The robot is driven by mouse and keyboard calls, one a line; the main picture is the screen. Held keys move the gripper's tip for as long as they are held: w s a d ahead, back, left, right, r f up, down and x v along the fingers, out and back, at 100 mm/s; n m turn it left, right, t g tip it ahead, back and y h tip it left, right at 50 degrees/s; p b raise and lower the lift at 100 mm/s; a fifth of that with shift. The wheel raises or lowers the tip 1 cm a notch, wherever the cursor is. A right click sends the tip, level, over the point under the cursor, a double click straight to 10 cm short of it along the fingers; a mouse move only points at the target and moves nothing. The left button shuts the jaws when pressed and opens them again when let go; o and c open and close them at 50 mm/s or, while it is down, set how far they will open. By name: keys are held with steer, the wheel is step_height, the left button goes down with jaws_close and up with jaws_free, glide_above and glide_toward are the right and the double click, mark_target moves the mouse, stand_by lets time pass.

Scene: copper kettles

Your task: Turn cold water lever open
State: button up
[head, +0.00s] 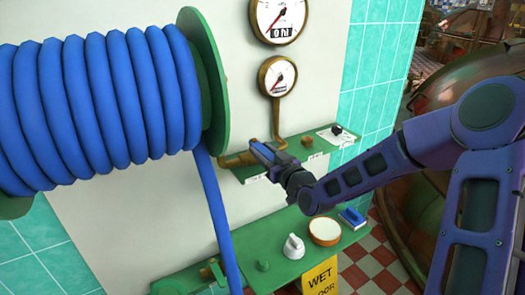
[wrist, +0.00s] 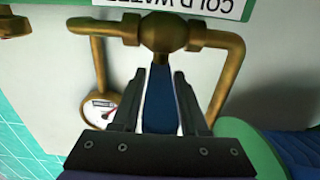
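The cold water lever (wrist: 160,98) is a blue handle on a brass valve (wrist: 163,32), under an upside-down "COLD WATER" label (wrist: 205,8) in the wrist view. My gripper (wrist: 159,76) has one dark finger on each side of the lever. Narrow gaps show between the fingertips and the lever, so it looks open around it. Contact lower down is unclear. In the head view my gripper (head: 262,150) is at the green shelf's left part, by the brass pipe (head: 238,159).
A large blue hose reel (head: 100,100) fills the left, its hose hanging beside my gripper. Two gauges (head: 278,76) are on the wall above.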

jaws_close()
stand_by(1.1)
